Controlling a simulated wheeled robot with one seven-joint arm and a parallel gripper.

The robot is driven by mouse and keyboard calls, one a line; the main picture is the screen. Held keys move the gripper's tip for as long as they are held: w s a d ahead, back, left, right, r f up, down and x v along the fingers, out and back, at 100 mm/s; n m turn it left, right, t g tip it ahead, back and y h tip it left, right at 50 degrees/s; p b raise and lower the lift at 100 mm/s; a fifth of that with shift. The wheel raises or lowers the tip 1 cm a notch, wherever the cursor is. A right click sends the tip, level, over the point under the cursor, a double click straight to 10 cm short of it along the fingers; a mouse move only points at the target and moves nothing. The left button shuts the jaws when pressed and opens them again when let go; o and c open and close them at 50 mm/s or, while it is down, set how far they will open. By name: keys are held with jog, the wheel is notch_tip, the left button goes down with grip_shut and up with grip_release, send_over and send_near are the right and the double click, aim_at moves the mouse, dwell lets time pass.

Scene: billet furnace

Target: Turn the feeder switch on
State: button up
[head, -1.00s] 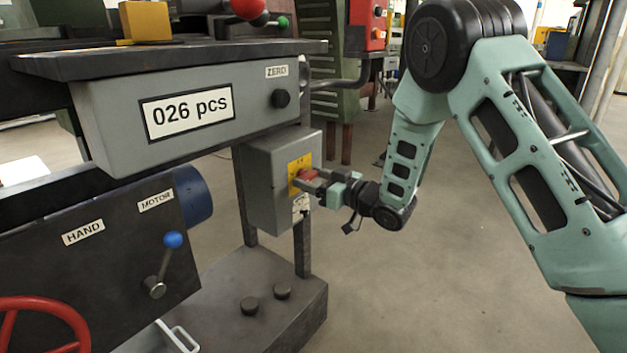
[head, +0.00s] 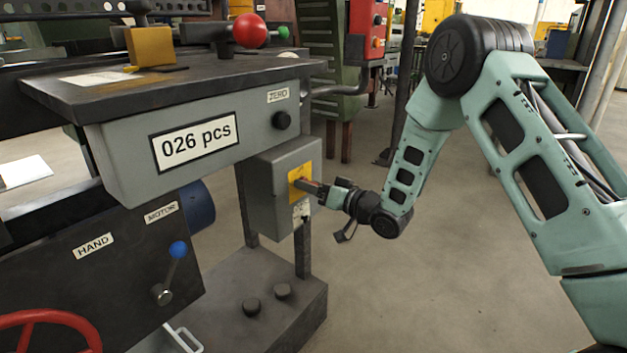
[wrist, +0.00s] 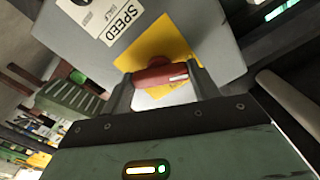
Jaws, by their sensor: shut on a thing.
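The feeder switch is a red handle (wrist: 160,76) on a yellow plate (head: 298,173) on the right face of a grey box (head: 264,190). My gripper (head: 307,186) is at this plate, shut on the red handle. In the wrist view its two fingers (wrist: 164,92) press the handle from both ends, and the box and plate appear tilted. The yellow plate (wrist: 150,52) lies behind the handle. In the head view the fingers hide most of the handle. A "SPEED" label (wrist: 115,18) is on the box beside the plate.
Above the box hangs a grey panel (head: 120,180) reading "026 pcs" with a black ZERO knob (head: 281,120). A lever with a blue ball (head: 178,250) and a red wheel (head: 50,318) are at lower left. The floor (head: 420,290) below my arm is clear.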

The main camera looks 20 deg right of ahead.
jog(key=shift+m+p, duration=3.95)
jog(key=shift+m, duration=2.35)
jog(key=o, duration=1)
jog(key=p+v, duration=0.1)
jog(key=v, duration=1.6)
jog(key=shift+s+d, duration=0.1)
jog(key=shift+s, duration=0.1)
